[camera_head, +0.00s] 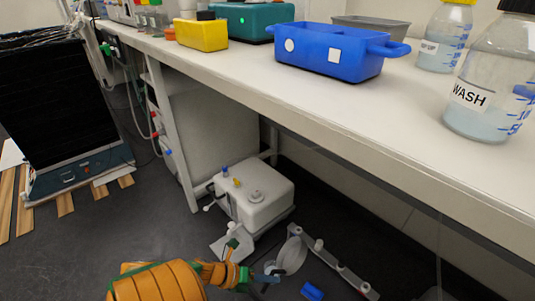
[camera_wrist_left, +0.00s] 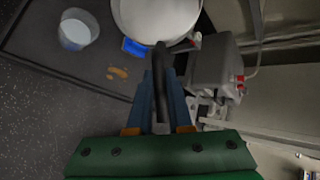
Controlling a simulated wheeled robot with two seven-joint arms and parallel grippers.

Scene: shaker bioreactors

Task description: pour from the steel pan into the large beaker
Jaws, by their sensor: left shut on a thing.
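My left gripper (camera_head: 268,279) is low in the head view, beneath the bench edge. In the left wrist view my left gripper (camera_wrist_left: 160,127) is shut on a dark handle that leads to a pale round pan (camera_wrist_left: 156,16), cut off by the top edge. The steel pan also shows in the head view as a grey round shape (camera_head: 292,255). A clear beaker (camera_wrist_left: 74,31) with pale contents is in the left wrist view, apart from the pan. My right gripper is not in view.
A white boxy device (camera_head: 262,194) stands below the bench (camera_head: 420,150). A pale bar (camera_head: 335,265) and a blue block (camera_head: 311,291) are near the pan. A brown patch (camera_wrist_left: 117,72) lies on the dark surface. A blue tub (camera_head: 335,58) and bottles stand on the bench.

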